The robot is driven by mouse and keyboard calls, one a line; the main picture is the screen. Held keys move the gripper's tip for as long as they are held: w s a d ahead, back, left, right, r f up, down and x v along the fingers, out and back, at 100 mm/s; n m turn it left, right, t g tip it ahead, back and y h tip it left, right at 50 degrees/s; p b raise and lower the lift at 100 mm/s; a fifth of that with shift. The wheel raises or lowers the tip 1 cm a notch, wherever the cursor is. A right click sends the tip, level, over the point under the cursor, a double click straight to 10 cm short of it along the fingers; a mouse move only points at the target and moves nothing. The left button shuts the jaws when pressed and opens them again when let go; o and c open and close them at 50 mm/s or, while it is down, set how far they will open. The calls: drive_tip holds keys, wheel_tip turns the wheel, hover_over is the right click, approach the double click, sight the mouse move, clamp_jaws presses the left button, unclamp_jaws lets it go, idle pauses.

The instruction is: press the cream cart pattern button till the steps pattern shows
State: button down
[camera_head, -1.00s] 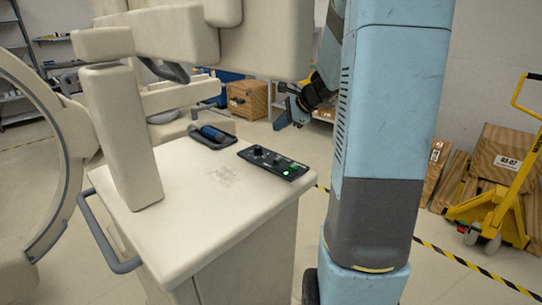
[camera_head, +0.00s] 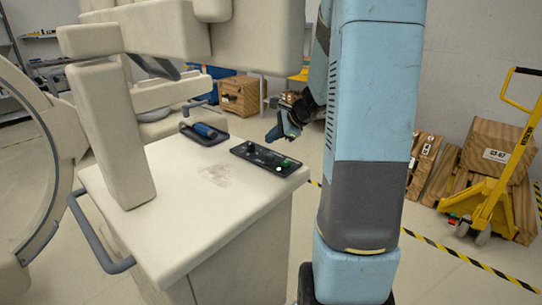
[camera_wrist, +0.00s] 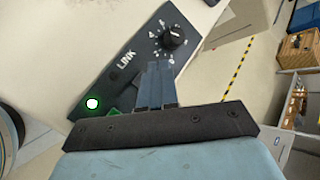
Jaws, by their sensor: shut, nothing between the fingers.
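The cream cart (camera_head: 170,215) stands front left with a flat top. A black control panel (camera_head: 265,158) lies on its top near the far right edge, with a green lit button (camera_head: 279,169). In the wrist view the panel (camera_wrist: 128,58) shows a dial knob (camera_wrist: 173,37), the word LINK and a glowing round button (camera_wrist: 92,103). My gripper (camera_head: 283,132) is just beyond the panel in the head view. In the wrist view its fingers (camera_wrist: 158,72) are shut and empty over the panel, below the knob. They hide part of the panel; contact cannot be told. No steps pattern is readable.
A dark tray with a blue handpiece (camera_head: 205,132) lies on the cart top, left of the panel. A cream upright post (camera_head: 110,135) and overhanging cream parts stand at left. A wooden crate (camera_head: 240,97) is behind. A yellow pallet truck (camera_head: 500,190) stands at right.

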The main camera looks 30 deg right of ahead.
sight(273, 155)
drive_tip(key=shift+f, duration=1.45)
drive_tip(key=shift+s+f, duration=0.1)
drive_tip(key=shift+f, duration=0.8)
idle(1.8)
drive_tip(key=shift+r, duration=0.95)
drive_tip(key=shift+r, duration=0.1)
drive_tip(key=shift+r, duration=2.4)
